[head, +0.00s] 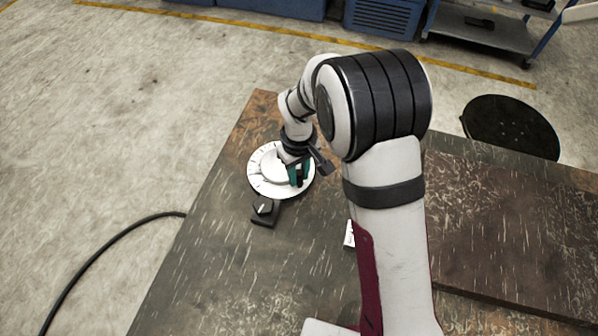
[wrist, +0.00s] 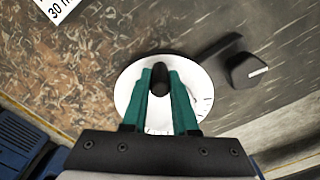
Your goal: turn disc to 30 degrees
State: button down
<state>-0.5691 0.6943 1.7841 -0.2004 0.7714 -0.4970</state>
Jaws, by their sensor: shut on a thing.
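The disc (head: 262,180) is white with dark tick marks along its rim and lies flat on the table. In the wrist view the disc (wrist: 128,95) is partly hidden behind my fingers. A dark upright knob (wrist: 160,76) stands on it. My gripper (head: 297,175) has green fingers and is over the disc; in the wrist view my gripper (wrist: 160,85) is shut on the knob, one finger on each side. A black block with a white pointer line (head: 264,207) sits beside the disc's near edge; it also shows in the wrist view (wrist: 248,71). The disc's angle cannot be read.
A white card (wrist: 60,10) printed with "30" lies on the table; part of the card (head: 349,234) shows beside my arm. The worn table (head: 225,260) is clear at the front left. A black round stool (head: 510,125) stands beyond the table's right edge.

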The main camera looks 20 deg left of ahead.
jog(key=c, duration=0.7)
grip_release()
notch_tip(320, 180, up, 16)
jog(key=shift+f, duration=0.1)
jog(key=s+d+r+m+y, duration=0.1)
jog(key=s+d+r+m, duration=0.3)
jog(key=s+d+m, duration=0.95)
jog(key=s+d, duration=0.1)
jog(key=s, duration=0.1)
jog(key=s+d+f+m, duration=0.1)
jog(key=s+d, duration=0.1)
jog(key=s, duration=0.1)
jog(key=s+d+f+m, duration=0.1)
jog(key=s+d, duration=0.1)
jog(key=s, duration=0.1)
jog(key=shift+s+d+f+y, duration=0.1)
jog(key=shift+s+f+y, duration=0.1)
jog(key=shift+y, duration=0.2)
